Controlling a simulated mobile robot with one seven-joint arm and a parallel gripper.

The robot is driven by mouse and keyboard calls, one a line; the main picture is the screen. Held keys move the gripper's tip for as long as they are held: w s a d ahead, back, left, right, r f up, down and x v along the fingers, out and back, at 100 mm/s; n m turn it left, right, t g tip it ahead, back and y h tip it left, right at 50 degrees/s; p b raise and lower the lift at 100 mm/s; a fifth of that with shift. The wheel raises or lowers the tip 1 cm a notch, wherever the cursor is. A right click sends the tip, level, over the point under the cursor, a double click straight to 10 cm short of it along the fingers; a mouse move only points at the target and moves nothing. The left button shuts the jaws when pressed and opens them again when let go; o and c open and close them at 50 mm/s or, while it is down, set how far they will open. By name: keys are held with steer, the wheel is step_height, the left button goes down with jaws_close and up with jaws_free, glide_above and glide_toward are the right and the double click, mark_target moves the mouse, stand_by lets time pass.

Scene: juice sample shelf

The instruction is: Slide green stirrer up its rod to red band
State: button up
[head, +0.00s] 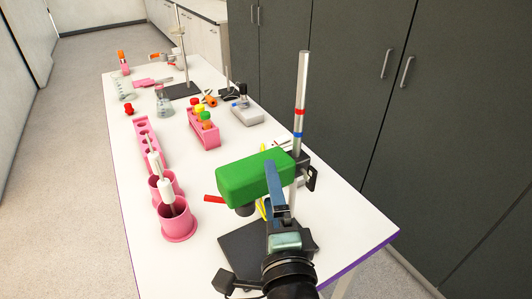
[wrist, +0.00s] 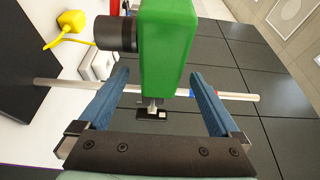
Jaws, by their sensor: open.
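The green stirrer (head: 252,178) is a rounded block with a black chuck below it. It is mounted beside a grey upright rod (head: 302,80), below the blue band (head: 297,135). The red band (head: 299,112) is above the blue one. My gripper (head: 275,185) is close to the stirrer's rod end; only one blue finger shows clearly there. In the wrist view, my open gripper (wrist: 160,76) has its blue fingers on either side of the stirrer's (wrist: 168,45) near end. The rod (wrist: 65,84) crosses the wrist view behind the fingers.
The stand's dark base plate (head: 240,250) lies at the table's near end. Pink cups (head: 178,225) with white-handled tools stand left of it. A pink rack (head: 203,130) with coloured caps is further back. Dark cabinets (head: 340,80) rise to the right of the table.

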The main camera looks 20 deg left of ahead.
steer(key=p+x, duration=0.1)
steer(key=x, duration=0.7)
steer(key=shift+w+a, duration=0.1)
steer(key=shift+w, duration=0.15)
jaws_close()
